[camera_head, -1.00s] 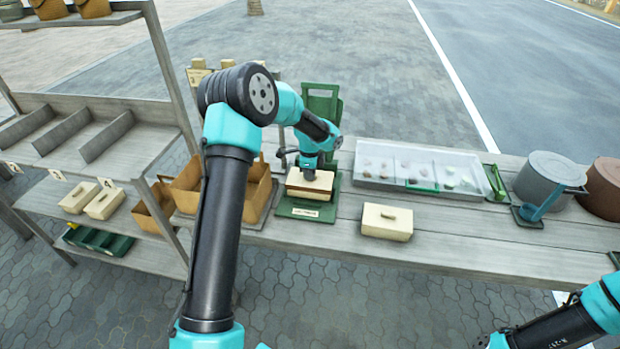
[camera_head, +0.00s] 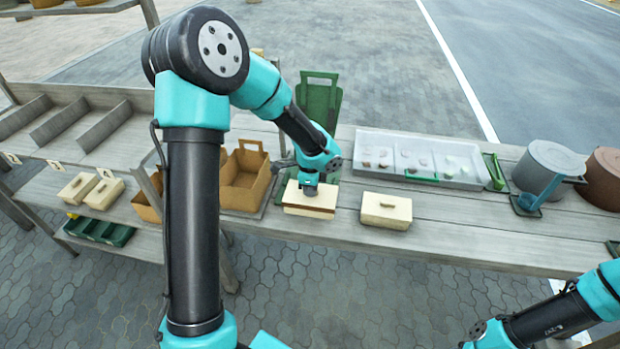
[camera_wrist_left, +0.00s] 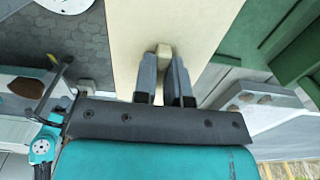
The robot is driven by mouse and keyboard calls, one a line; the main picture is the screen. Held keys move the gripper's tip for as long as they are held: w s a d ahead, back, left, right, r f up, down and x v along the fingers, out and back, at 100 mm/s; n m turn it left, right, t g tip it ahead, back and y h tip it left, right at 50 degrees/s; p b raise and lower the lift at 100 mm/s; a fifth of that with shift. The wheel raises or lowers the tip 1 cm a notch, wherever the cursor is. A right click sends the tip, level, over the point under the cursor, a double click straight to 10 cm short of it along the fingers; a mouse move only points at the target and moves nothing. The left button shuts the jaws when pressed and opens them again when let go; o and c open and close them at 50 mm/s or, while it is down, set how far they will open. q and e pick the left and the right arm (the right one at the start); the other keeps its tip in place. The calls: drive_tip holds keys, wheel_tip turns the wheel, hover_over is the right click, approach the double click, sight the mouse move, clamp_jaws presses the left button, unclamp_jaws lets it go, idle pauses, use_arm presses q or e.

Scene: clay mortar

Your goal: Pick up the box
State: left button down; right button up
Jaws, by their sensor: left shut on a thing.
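A cream box (camera_head: 310,204) with a brown band hangs under my left gripper (camera_head: 311,186). In the left wrist view the two fingers (camera_wrist_left: 164,75) are shut on the small knob of the cream box (camera_wrist_left: 200,22). In the head view the box covers the front part of the green stand, whose upright back (camera_head: 319,97) shows behind my arm.
The plank table (camera_head: 470,240) has free room in front of the white sample tray (camera_head: 420,158). A brown open box (camera_head: 245,180) stands left. A grey pot (camera_head: 549,170) stands right. Shelves (camera_head: 90,140) on the left hold two more cream boxes (camera_head: 90,190).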

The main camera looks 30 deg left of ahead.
use_arm(q)
drive_tip(key=shift+s+d, duration=0.25)
drive_tip(key=shift+s, duration=0.2)
drive_tip(key=shift+w+r, duration=0.1)
drive_tip(key=shift+r, duration=0.05)
idle(0.3)
